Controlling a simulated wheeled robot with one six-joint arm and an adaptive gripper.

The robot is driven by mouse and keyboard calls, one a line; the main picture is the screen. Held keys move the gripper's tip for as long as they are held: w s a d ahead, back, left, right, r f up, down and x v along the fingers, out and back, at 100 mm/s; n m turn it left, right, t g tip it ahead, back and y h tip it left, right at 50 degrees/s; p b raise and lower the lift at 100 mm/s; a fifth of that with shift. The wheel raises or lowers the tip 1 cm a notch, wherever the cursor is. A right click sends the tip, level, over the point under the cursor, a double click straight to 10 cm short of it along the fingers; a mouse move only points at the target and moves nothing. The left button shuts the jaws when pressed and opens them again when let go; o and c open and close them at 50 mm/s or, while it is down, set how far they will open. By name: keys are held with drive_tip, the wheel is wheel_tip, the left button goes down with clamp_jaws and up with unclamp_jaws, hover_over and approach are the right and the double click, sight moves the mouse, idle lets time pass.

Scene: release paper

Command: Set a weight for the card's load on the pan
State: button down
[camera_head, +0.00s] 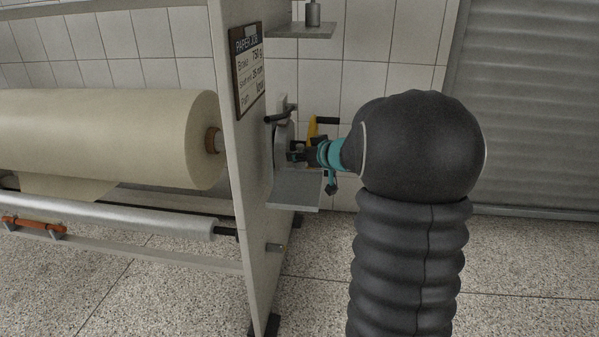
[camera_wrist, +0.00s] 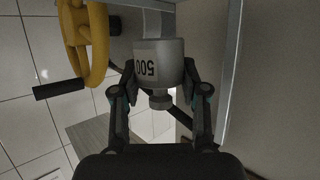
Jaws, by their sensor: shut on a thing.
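My gripper (camera_head: 297,151) is shut on a grey cylindrical weight (camera_wrist: 158,62). The weight is marked 500, upside down in the wrist view, and its knob points toward the gripper's palm. The fingertips (camera_wrist: 160,72) press on its two sides. In the head view the gripper is beside the stand's end panel, above a lower grey plate (camera_head: 293,194). Another grey weight (camera_head: 313,13) stands on an upper grey plate (camera_head: 300,31). The card (camera_head: 247,70) on the panel reads "PAPER JOB" and seems to say Brake 750 g. I cannot tell for certain which plate is the pan.
A large paper roll (camera_head: 110,138) is mounted left of the end panel (camera_head: 240,180). A yellow handwheel (camera_wrist: 97,42) with a black handle (camera_wrist: 58,88) is close on the left in the wrist view. A grey shutter (camera_head: 530,100) is on the right. The floor in front is clear.

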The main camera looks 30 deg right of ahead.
sight(304, 168)
drive_tip(key=shift+a+f+b, duration=0.1)
drive_tip(key=shift+f+b, duration=0.8)
drive_tip(key=shift+f, duration=1.1)
drive_tip(key=shift+f, duration=0.15)
drive_tip(key=c, duration=0.6)
unclamp_jaws()
